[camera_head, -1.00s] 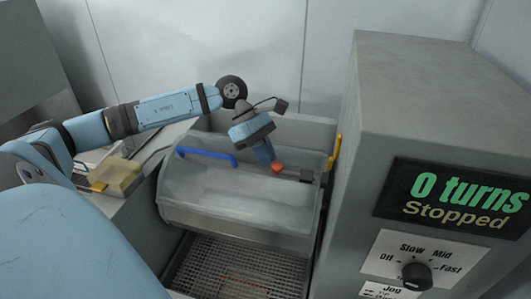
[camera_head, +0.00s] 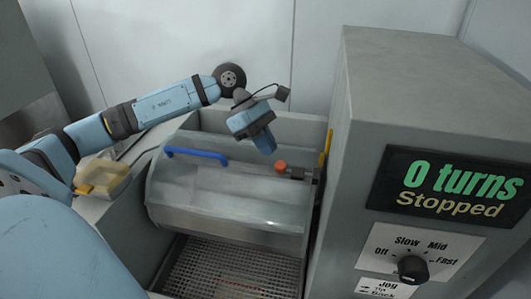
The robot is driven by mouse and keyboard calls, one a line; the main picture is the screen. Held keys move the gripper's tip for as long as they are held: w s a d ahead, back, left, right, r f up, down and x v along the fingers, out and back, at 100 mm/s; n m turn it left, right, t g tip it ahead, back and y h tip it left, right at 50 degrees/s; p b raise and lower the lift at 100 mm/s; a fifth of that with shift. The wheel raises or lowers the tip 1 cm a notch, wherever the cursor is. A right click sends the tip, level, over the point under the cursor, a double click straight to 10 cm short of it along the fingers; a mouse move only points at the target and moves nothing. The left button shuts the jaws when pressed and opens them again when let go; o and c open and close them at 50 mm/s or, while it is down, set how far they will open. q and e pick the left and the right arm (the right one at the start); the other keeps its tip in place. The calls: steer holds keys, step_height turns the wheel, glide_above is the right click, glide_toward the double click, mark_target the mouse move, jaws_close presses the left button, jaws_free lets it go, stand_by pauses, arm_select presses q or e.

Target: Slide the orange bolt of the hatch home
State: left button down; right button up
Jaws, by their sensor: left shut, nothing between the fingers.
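The clear curved hatch (camera_head: 228,203) with a blue handle (camera_head: 196,154) sits in the press opening over a dark grate. The orange bolt knob (camera_head: 281,167) is near the hatch's upper right corner, beside a small dark block (camera_head: 297,173) at the right edge. My left gripper (camera_head: 268,149) is shut and empty, pointing down just left of and above the orange knob. A small gap seems to show between its fingertips and the knob. My right gripper is not in view.
A grey machine housing (camera_head: 420,85) stands close on the right, with a display (camera_head: 450,188) reading "0 turns Stopped" and a speed knob (camera_head: 412,269). A yellow part (camera_head: 326,146) stands at the hatch's right edge. A yellowish block (camera_head: 100,176) lies at left.

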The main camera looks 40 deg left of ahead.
arm_select(q)
steer(key=b+v, duration=0.2)
steer(key=v, duration=0.9)
steer(key=shift+a+r, duration=0.25)
steer(key=shift+s+f, duration=0.1)
steer(key=shift+s, duration=0.05)
